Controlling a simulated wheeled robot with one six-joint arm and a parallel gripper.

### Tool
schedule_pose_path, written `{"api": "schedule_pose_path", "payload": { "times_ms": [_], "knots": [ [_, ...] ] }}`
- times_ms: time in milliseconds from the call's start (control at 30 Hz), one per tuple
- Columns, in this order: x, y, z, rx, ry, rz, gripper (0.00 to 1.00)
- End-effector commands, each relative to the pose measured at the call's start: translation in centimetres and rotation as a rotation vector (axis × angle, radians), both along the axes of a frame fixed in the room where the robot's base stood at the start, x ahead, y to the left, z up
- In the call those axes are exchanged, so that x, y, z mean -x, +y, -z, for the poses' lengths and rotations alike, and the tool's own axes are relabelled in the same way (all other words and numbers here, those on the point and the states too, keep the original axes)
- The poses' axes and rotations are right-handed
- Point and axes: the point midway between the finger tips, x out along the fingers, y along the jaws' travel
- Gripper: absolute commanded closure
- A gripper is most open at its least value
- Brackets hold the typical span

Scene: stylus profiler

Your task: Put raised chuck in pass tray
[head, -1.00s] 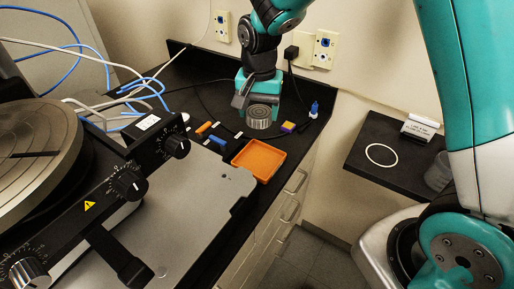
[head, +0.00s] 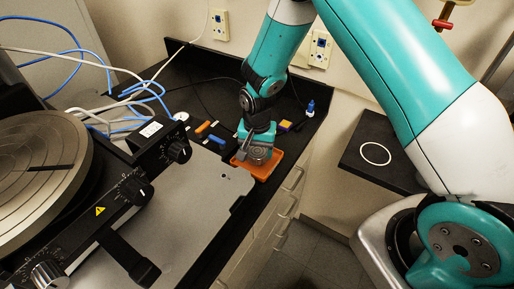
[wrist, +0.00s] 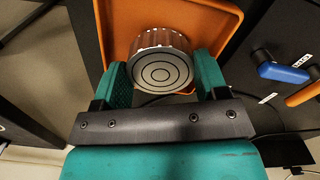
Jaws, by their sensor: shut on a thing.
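The raised chuck, a grey metal disc with a ribbed rim and ringed face, is between the two fingers of my gripper. It shows in the wrist view (wrist: 160,66) and in the head view (head: 257,155). My gripper (wrist: 162,80) is shut on the chuck. It also shows in the head view (head: 258,150). The orange pass tray (head: 271,170) lies on the black bench, directly below the gripper and chuck; it fills the wrist view behind the chuck (wrist: 120,30). I cannot tell whether the chuck touches the tray floor.
The profiler stage (head: 35,165) and a grey plate (head: 170,215) occupy the left.

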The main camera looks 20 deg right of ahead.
Motion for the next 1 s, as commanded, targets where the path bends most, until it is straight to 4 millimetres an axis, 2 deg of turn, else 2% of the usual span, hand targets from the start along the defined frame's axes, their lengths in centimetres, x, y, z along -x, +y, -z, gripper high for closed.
{"api": "schedule_pose_path", "payload": {
  "times_ms": [133, 167, 267, 500, 667, 767, 1000],
  "knots": [
    [0.0, 0.0, 0.3, 0.000, 0.000, 0.000, 0.90],
    [0.0, 0.0, 0.4, 0.000, 0.000, 0.000, 0.31],
    [0.0, 0.0, 0.2, 0.000, 0.000, 0.000, 0.08],
    [0.0, 0.0, 0.2, 0.000, 0.001, 0.000, 0.08],
    [-0.1, 0.0, -0.6, 0.000, -0.001, 0.000, 0.08],
    [-0.1, 0.0, -2.0, -0.001, -0.003, 0.000, 0.08],
    [-0.1, 0.0, -7.2, -0.002, -0.007, 0.000, 0.08]
  ]
}}
